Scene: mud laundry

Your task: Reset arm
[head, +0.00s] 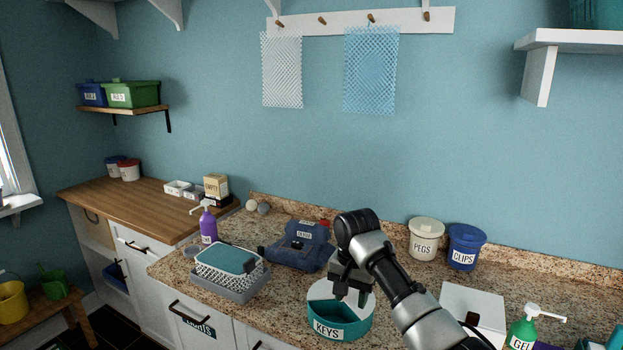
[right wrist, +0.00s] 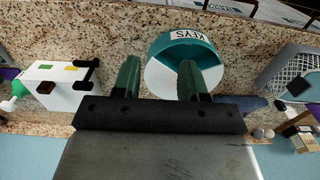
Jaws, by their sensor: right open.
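My right gripper (head: 351,296) is above the teal round KEYS container (head: 352,328) on the granite counter. Its two green-grey fingers are apart, with nothing between them. In the right wrist view the open fingers (right wrist: 158,75) point towards the KEYS container (right wrist: 208,52), which has a white half cover. Whether the fingertips touch the container is unclear. My right arm comes in from the lower right and hides part of the counter. My left gripper is not in view.
A grey basket (head: 232,284) with a teal-lidded box and a blue bag (head: 298,254) stand to the left. PEGS (head: 425,240) and CLIPS (head: 465,248) tubs stand at the back right. A white box (head: 473,303) and a green GEL bottle (head: 524,330) are on the right.

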